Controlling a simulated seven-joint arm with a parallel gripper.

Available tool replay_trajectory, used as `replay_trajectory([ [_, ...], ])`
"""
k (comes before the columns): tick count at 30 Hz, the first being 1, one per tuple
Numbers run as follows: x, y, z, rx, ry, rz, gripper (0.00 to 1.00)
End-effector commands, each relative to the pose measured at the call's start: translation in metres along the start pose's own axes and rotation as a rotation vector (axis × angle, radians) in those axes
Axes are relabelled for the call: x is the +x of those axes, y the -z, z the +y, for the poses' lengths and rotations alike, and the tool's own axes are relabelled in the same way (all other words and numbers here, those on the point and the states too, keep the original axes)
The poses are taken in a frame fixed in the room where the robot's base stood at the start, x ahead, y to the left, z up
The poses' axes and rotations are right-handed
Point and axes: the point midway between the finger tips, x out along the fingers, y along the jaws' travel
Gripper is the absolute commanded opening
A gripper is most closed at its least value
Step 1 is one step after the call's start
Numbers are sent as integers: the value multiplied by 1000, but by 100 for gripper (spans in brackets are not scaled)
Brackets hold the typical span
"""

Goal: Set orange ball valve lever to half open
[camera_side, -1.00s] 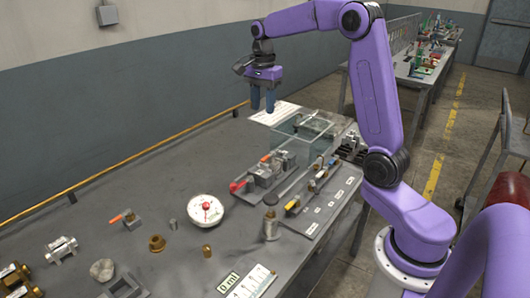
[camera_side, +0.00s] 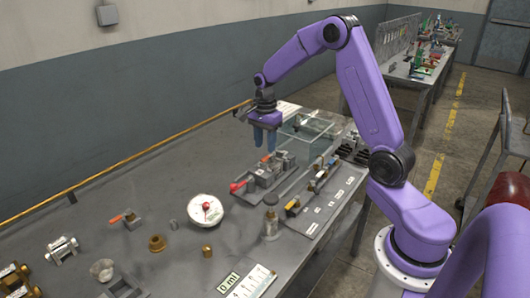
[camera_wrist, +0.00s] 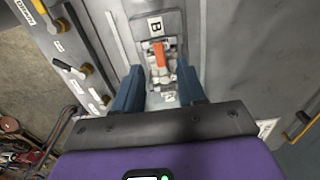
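An orange lever (camera_wrist: 160,55) on a grey valve body shows in the wrist view, between and just beyond my fingertips, below a plate marked B (camera_wrist: 155,25). It lies roughly lengthwise up the picture. My gripper (camera_side: 265,146) is above the back of this fixture, pointing down. In the wrist view its two blue fingers (camera_wrist: 160,88) are apart with nothing held between them. I cannot tell how high they are above the lever.
A red-ended part (camera_side: 237,186) sticks out at the fixture's left.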

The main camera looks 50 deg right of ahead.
Motion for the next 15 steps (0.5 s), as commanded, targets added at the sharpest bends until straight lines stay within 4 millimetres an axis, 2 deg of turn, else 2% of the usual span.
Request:
replay_trajectory([
  [1, 9, 0, 1, -1, -5, -1, 40],
  [6, 29, 0, 1, 0, -3, -1, 40],
  [15, 38, 0, 0, -1, 0, 0, 40],
])
